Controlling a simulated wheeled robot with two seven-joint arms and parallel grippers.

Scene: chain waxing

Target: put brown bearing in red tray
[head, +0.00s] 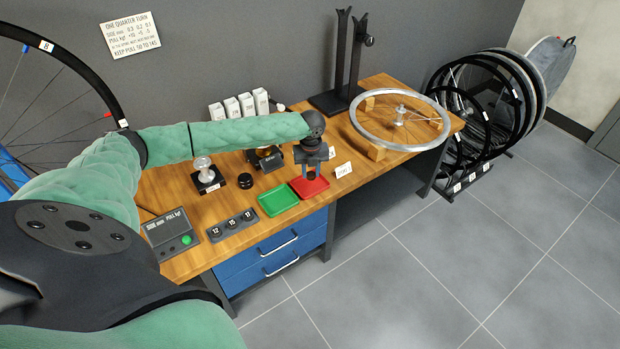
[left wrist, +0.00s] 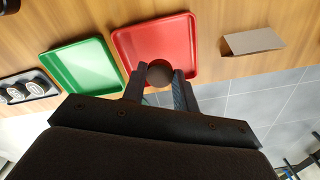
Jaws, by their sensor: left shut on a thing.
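The brown bearing (left wrist: 159,73) is a small dark round piece held between the fingertips of my left gripper (left wrist: 160,84). In the left wrist view it overlaps the near part of the red tray (left wrist: 150,32). In the head view my left gripper (head: 311,172) points down over the red tray (head: 318,187), with the bearing at its tips. I cannot tell whether the bearing touches the tray floor. The red tray looks empty otherwise. My right gripper is not in view.
A green tray (head: 278,200) sits left of the red one. A folded card (head: 343,170) stands to the right. A wheel (head: 366,130) lies on blocks at the bench's right. A scale box (head: 172,235) and a numbered holder (head: 231,226) are at the left front.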

